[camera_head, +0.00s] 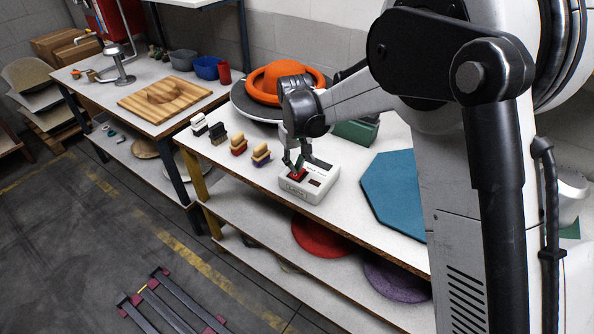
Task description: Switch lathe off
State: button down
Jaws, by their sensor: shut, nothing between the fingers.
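A white control box (318,190) sits near the front edge of the workbench, with a red button (297,175) at its left and a dark button (314,183) at its right. My gripper (294,168) points down at the box, shut and empty, with its fingertips at the red button. I cannot tell whether they press it or hover just above. Behind my wrist is the lathe, with an orange hat form (284,80) on a dark round plate (248,104). My arm hides part of it.
Several small brushes (238,143) stand left of the box. Red (320,237) and purple (397,280) discs lie on the lower shelf. A second table (140,119) stands at left.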

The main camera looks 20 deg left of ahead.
jog(key=shift+r+p, duration=0.85)
jog(key=shift+r, duration=1.95)
jog(key=shift+d, duration=0.1)
jog(key=s+d+r+m+t+b, duration=0.1)
jog(key=s+d+r, duration=0.25)
jog(key=d, duration=0.35)
jog(key=s+d+r+m+t+y+b, duration=0.1)
jog(key=s+d+r+m, duration=0.1)
jog(key=d+r, duration=0.45)
jog(key=s+d+r+m+t+b, duration=0.1)
jog(key=s+d+r, duration=0.2)
jog(key=d, duration=0.6)
jog(key=s+d+f+m+t+b, duration=0.1)
jog(key=s+d+f+m+t, duration=0.1)
jog(key=s+d, duration=0.6)
jog(key=s+d+f+m+t+h+b, duration=0.1)
jog(key=s+d+m+t, duration=0.1)
jog(key=s+d, duration=0.5)
jog(key=shift+s+d+f, duration=0.35)
jog(key=shift+s+f, duration=0.05)
jog(key=shift+s, duration=0.7)
